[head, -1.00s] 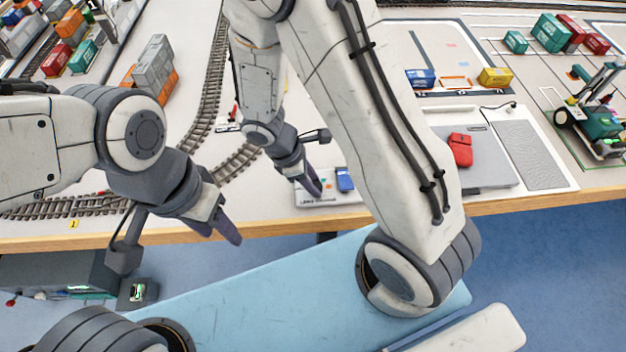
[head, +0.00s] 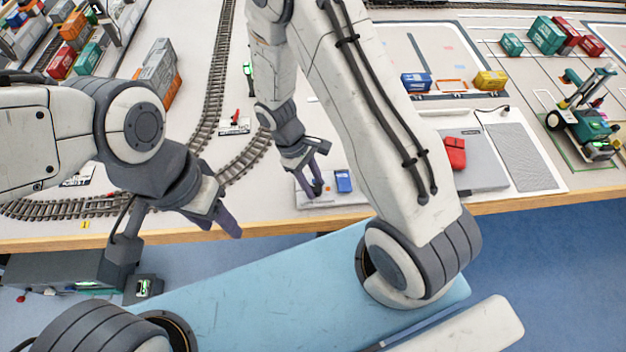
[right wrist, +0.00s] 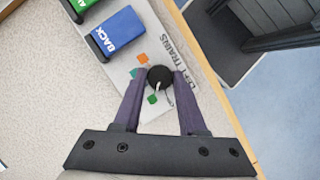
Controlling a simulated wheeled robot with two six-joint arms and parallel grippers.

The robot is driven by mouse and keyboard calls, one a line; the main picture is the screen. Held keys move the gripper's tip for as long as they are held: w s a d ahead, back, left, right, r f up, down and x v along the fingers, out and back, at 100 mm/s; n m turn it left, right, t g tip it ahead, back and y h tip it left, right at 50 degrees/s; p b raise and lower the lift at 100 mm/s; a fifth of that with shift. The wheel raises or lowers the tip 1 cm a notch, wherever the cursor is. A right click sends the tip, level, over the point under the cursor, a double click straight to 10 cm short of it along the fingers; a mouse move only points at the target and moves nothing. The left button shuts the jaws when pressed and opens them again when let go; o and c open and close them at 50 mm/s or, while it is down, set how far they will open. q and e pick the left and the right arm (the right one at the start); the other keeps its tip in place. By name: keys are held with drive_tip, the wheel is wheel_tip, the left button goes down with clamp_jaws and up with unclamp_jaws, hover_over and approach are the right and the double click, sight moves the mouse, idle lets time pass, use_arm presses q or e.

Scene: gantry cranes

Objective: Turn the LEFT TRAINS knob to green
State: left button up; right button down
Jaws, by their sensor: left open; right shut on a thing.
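The LEFT TRAINS knob (right wrist: 160,77) is a small round black knob with a white pointer mark, on a pale panel (right wrist: 121,72) beside the printed words LEFT TRAINS. Its pointer is toward the lower side in the right wrist view, near a green mark (right wrist: 152,99). An orange mark (right wrist: 142,58) lies on the other side. My right gripper (right wrist: 160,80) is shut on the knob, with a purple finger at each side. In the head view my right gripper (head: 314,188) is over the panel at the table's front edge. My left gripper (head: 224,222) is open and empty, left of the panel.
A blue BACK button (right wrist: 119,34) and a green button (right wrist: 82,6) stand beside the knob. Curved train track (head: 245,160) runs left of the panel. A grey plate with a red block (head: 455,153) lies to the right. Wooden table edge (head: 520,205) is in front.

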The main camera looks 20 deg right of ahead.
drive_tip(key=shift+m, duration=0.3)
drive_tip(key=shift+c, duration=2.3)
unclamp_jaws()
drive_tip(key=v, duration=1)
drive_tip(key=shift+w+r, duration=0.15)
drive_tip(key=shift+r, duration=0.15)
